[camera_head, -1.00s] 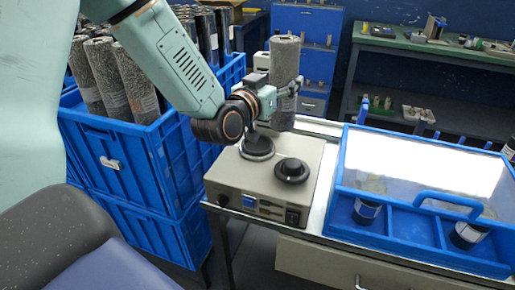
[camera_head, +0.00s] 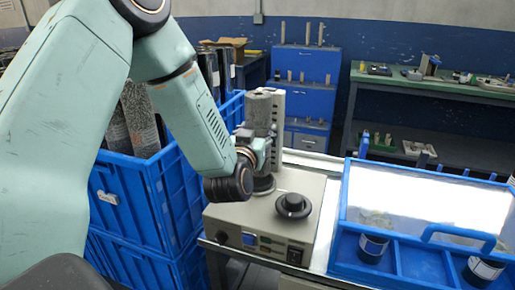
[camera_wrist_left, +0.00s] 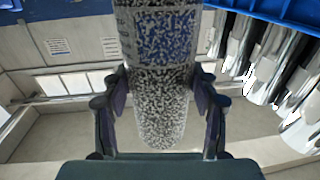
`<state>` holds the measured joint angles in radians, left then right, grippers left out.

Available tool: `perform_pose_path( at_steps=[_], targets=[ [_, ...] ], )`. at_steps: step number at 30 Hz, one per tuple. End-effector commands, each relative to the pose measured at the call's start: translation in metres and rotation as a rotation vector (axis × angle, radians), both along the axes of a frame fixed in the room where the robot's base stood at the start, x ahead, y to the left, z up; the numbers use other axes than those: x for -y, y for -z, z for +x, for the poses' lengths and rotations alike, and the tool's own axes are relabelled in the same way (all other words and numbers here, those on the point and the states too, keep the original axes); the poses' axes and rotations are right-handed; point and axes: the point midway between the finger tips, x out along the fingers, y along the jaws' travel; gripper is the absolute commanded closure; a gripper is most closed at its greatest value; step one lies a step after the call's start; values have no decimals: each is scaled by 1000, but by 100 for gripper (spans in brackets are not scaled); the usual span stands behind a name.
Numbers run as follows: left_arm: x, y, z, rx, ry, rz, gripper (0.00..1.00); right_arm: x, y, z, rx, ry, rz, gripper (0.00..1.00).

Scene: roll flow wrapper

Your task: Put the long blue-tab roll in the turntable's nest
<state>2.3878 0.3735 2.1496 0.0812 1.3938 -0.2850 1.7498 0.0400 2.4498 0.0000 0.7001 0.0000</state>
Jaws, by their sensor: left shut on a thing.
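My left gripper (camera_head: 258,152) is shut on a grey speckled roll (camera_head: 260,112) and holds it upright. In the left wrist view the roll (camera_wrist_left: 160,80) stands between both fingers, and a blue patch shows on its upper part. The turntable (camera_head: 262,185), a dark round piece, sits at the back of a beige box (camera_head: 235,212). The roll is above or just behind it in the head view. My gripper hides the roll's lower end, so I cannot tell whether it touches. My right gripper is not in view.
A pale post (camera_head: 279,108) stands right behind the roll. A blue case (camera_head: 404,268) with a clear lid and dark rolls stands right. Blue crates (camera_head: 127,196) with rolls stand left.

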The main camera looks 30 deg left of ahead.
Motion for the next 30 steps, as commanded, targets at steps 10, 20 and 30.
perform_pose_path(
  at_steps=[10,20,30],
  targets=[
    [0,35,1,5,2,2,100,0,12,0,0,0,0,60],
    [0,37,-1,-4,2,-1,28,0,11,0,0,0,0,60],
    [0,36,0,-2,1,-1,17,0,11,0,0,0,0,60]
  ],
)
